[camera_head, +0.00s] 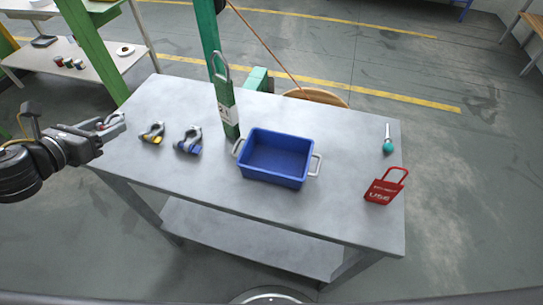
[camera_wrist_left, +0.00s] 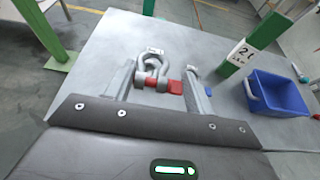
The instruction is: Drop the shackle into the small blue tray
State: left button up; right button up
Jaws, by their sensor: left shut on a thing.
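My left gripper (camera_head: 112,125) is at the table's left edge, left of the other shackles and well away from the tray. It is shut on a grey shackle with a red pin, clearest in the left wrist view (camera_wrist_left: 152,68) between the two fingers (camera_wrist_left: 160,84). The small blue tray (camera_head: 276,175) stands at the middle of the table, empty, with a light handle at each end. It also shows at the right of the left wrist view (camera_wrist_left: 278,98). My right gripper is not in view.
On the grey table (camera_head: 330,215) lie a yellow-pin shackle (camera_head: 153,134) and a blue-pin shackle (camera_head: 188,141). A tall green padlock-shaped block (camera_head: 227,112) stands just behind the tray's left end. A red padlock-shaped tag (camera_head: 382,191) and a teal-handled tool (camera_head: 388,145) are at the right.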

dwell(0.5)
pick_arm(q)
jog(key=d+f+m+g+h, duration=0.1)
jog(key=d+f+m+h, duration=0.1)
jog(key=d, duration=0.3)
jog(key=s+d+f+m+g+h, duration=0.1)
jog(key=d+f+m+g+h, duration=0.1)
jog(key=d, duration=0.3)
jog(key=s+d+f+m+g+h, duration=0.1)
jog(key=d+f+m+g+h, duration=0.1)
jog(key=d, duration=0.3)
jog(key=shift+s+d+f+m+h, duration=0.1)
jog(key=shift+s+f+m+h, duration=0.1)
jog(key=shift+f+m+h, duration=0.35)
jog(key=shift+s+m, duration=0.15)
jog(key=shift+m, duration=0.1)
